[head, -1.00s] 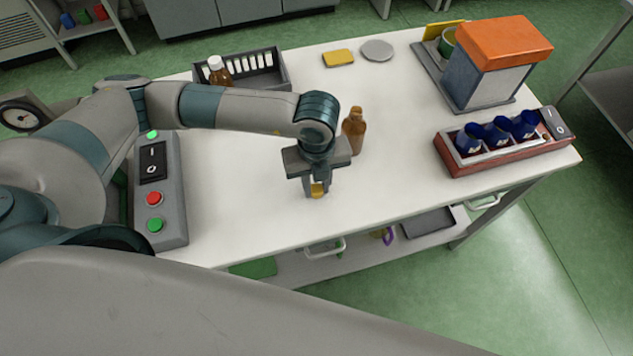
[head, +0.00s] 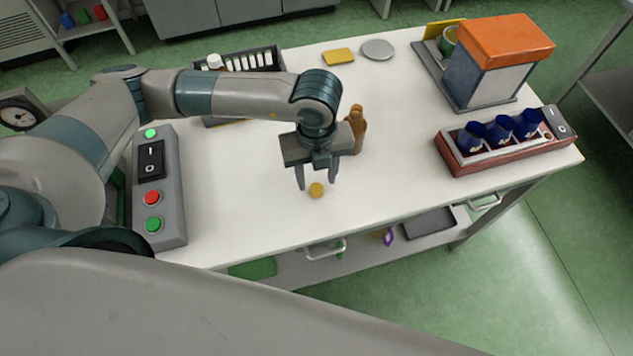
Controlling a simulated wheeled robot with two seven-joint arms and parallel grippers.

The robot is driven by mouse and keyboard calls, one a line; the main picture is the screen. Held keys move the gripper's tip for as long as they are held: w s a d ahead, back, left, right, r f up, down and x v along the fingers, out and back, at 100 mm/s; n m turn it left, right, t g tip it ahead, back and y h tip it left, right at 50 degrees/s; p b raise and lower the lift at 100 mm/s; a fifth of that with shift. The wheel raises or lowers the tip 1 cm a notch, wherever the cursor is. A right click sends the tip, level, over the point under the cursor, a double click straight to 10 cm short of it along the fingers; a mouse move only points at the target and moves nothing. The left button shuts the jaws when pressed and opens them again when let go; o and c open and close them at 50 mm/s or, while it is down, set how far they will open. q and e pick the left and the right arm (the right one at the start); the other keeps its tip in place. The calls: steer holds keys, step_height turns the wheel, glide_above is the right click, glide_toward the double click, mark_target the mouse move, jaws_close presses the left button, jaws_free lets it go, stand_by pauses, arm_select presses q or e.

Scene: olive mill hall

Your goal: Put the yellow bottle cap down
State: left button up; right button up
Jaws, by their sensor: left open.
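The yellow bottle cap (head: 316,190) lies on the white table (head: 390,190) near its front edge. My left gripper (head: 318,186) is open, pointing down, with its two fingers apart on either side of the cap and slightly above or behind it. Nothing is held between the fingers. A brown bottle (head: 357,128) stands just behind and right of the gripper, partly hidden by it. My right gripper is not in view.
A grey control box (head: 175,215) with buttons stands at the left. A dark crate (head: 277,57) with a white-capped bottle (head: 215,62) is behind my arm. A red rack (head: 480,163) with blue-topped items and an orange-topped machine (head: 500,45) stand at the right. The table's front middle is clear.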

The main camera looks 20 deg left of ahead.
mark_target(316, 189)
arm_select(q)
step_height(316, 189, up, 8)
steer(key=b, duration=0.1)
steer(key=shift+r+b, duration=0.15)
steer(key=shift+b, duration=0.15)
stand_by(0.6)
